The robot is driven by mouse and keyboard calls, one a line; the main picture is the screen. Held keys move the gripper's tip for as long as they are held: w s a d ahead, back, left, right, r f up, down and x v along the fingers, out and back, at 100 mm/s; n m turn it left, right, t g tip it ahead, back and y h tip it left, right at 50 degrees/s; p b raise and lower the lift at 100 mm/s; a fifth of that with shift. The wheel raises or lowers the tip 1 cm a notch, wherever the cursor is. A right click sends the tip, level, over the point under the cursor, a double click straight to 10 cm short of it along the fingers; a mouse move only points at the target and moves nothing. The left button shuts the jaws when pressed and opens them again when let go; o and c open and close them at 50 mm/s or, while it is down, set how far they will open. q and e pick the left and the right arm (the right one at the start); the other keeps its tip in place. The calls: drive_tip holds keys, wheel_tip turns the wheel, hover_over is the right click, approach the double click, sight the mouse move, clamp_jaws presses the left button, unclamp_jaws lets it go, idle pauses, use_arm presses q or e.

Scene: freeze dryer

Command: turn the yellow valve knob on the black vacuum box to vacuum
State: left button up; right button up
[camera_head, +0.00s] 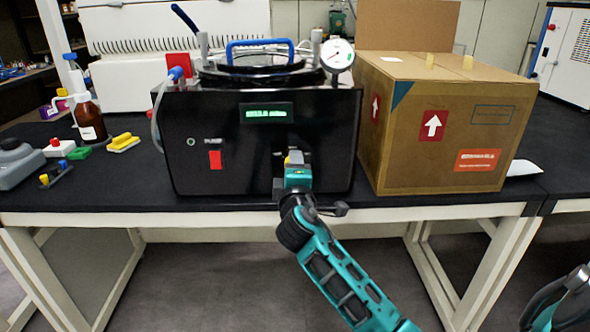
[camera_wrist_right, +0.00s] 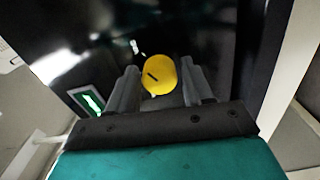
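The black vacuum box (camera_head: 240,165) stands on the black bench, with a lit green display and a red switch on its front. The yellow valve knob (camera_wrist_right: 159,75) is round, with a short dark mark on its face. My right gripper (camera_wrist_right: 157,68) is at the knob, one finger on each side, with narrow gaps seeming to show between fingers and knob. In the head view the right gripper (camera_head: 292,162) meets the box's lower right front, and only a bit of yellow (camera_head: 296,156) shows past it. The knob's labels cannot be read. My left gripper is not in view.
A cardboard box (camera_head: 440,135) stands close to the right of the vacuum box. A pressure gauge (camera_head: 337,54) sits on top. A brown bottle (camera_head: 89,122) and small coloured items lie to the left. The bench's front edge (camera_head: 440,209) runs below my right wrist.

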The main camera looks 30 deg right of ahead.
drive_tip(key=shift+o, duration=1.1)
drive_tip(key=v, duration=1.3)
drive_tip(key=shift+p, duration=0.3)
drive_tip(key=shift+w, duration=0.1)
